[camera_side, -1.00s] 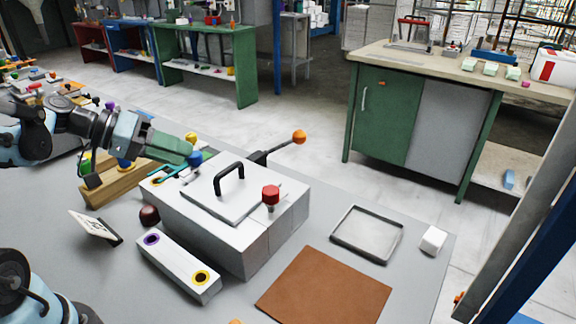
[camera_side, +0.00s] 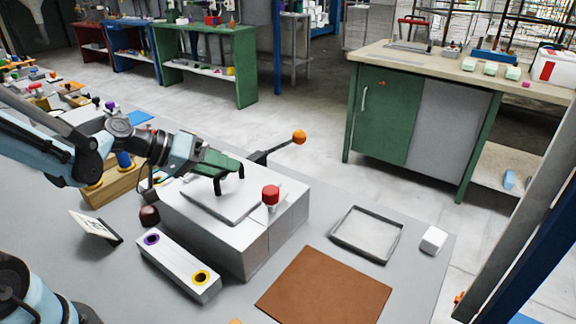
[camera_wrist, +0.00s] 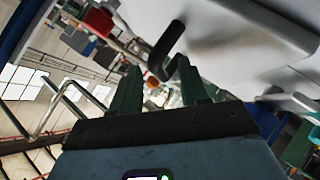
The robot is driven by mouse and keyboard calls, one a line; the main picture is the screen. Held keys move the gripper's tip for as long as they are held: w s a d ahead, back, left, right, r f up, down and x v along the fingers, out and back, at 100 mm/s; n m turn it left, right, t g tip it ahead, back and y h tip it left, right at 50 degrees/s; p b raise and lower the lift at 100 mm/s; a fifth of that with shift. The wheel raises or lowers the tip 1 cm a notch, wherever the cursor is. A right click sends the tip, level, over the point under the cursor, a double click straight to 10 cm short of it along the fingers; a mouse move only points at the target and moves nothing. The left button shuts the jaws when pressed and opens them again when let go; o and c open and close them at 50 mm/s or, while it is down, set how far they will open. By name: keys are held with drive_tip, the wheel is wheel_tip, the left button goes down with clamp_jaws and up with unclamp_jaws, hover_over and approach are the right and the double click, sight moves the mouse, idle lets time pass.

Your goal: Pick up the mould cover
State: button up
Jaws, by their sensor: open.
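The mould cover (camera_side: 205,205) is a light grey plate with a black bar handle (camera_side: 241,172). It lies on top of the white press box (camera_side: 240,243). My gripper (camera_side: 238,164) has green fingers and is at the handle, hiding part of it in the side view. In the wrist view, my gripper (camera_wrist: 160,85) is open, with its two fingers apart. The black handle (camera_wrist: 165,50) shows just beyond and between the fingertips there, and the pale cover (camera_wrist: 240,35) fills the upper right. Whether a finger touches the handle I cannot tell.
A red knob (camera_side: 270,195) stands on the box near the cover. A lever with an orange ball (camera_side: 299,137) rises behind. A two-hole block (camera_side: 180,268) is in front. A brown mat (camera_side: 325,287), a grey tray (camera_side: 345,245) and a white cube (camera_side: 433,239) lie to the right.

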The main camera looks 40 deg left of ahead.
drive_tip(key=shift+w+d+f, duration=0.1)
drive_tip(key=shift+c, duration=0.3)
clamp_jaws()
idle(1.2)
